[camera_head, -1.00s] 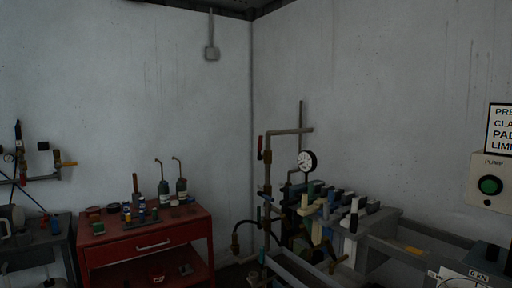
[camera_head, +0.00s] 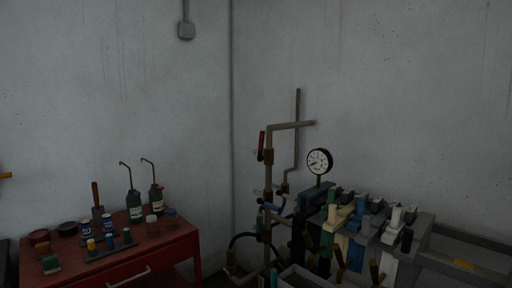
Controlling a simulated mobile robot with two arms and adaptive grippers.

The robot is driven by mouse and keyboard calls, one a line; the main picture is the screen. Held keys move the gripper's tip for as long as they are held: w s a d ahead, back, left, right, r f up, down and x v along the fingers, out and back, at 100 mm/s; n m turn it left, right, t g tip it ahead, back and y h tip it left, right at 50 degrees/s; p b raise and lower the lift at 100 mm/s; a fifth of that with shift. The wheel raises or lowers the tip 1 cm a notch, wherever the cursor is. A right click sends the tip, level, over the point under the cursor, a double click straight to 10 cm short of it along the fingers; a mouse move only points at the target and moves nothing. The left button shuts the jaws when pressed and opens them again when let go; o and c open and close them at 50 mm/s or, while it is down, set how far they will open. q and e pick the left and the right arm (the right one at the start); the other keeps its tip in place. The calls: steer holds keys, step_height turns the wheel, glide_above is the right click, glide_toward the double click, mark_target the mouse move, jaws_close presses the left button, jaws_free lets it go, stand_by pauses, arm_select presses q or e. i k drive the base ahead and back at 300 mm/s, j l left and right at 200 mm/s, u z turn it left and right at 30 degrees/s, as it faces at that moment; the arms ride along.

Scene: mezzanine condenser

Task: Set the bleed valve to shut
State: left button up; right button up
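A pipe stand (camera_head: 268,175) rises in the corner, with a short arm at its top pointing right. A red lever handle (camera_head: 262,141) hangs roughly upright on the left side of its upper part. I cannot tell which of these is the bleed valve, as no label is readable. A round white-faced pressure gauge (camera_head: 319,161) stands just right of the pipe. Neither of my grippers shows in the head view.
A bench-like row of blocks with coloured levers (camera_head: 362,225) stands right of the pipes, beside a grey rail frame (camera_head: 470,247). A red cart (camera_head: 165,250) at left carries oil cans (camera_head: 134,207), jars and small tools. A dark hose (camera_head: 242,238) curves at the pipe's foot.

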mark_target(261, 135)
steer(key=i+j+z, duration=0.15)
steer(key=i+j, duration=0.65)
